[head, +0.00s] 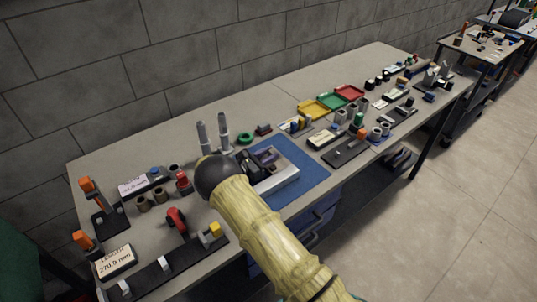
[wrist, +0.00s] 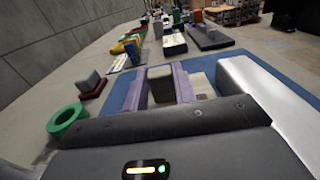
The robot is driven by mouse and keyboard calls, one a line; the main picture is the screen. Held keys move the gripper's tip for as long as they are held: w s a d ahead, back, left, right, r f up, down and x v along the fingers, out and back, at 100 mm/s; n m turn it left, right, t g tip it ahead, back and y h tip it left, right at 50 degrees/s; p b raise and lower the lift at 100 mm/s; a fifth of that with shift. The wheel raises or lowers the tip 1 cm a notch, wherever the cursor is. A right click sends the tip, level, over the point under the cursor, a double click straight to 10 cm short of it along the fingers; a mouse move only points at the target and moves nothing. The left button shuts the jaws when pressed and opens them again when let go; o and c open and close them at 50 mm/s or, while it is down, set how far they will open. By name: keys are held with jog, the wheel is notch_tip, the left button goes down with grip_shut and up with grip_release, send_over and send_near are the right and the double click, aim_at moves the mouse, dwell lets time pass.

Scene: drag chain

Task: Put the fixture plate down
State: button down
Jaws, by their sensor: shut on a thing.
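The fixture plate (head: 284,187) is a pale, silvery slab over the blue mat (head: 307,169). It also shows at the right of the wrist view (wrist: 262,95). My gripper (head: 266,158) is over the plate's far side in the head view. In the wrist view its two purple-grey fingers (wrist: 160,88) are shut on a grey upright block between them, which appears to be part of the plate. My gripper's dark body hides the near part. I cannot tell whether the plate's underside touches the mat.
A green ring (wrist: 67,119) and a grey block on a dark red base (wrist: 91,84) lie left of the mat. Two grey posts (head: 213,134) stand behind my wrist. Yellow, green and red trays (head: 331,100) and several small fixtures are farther along the bench.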

jog(key=c, duration=1.6)
grip_release()
jog(key=shift+f, duration=0.2)
jog(key=o, duration=0.5)
jog(key=shift+r, duration=0.1)
jog(key=shift+r, duration=0.2)
jog(key=b+v, duration=0.2)
jog(key=v, duration=0.4)
jog(key=shift+s+a+f, duration=0.1)
jog(key=shift+a+f, duration=0.05)
jog(key=shift+a, duration=0.05)
jog(key=shift+s+a, duration=0.35)
jog(key=shift+a, duration=0.05)
jog(key=shift+c, duration=0.3)
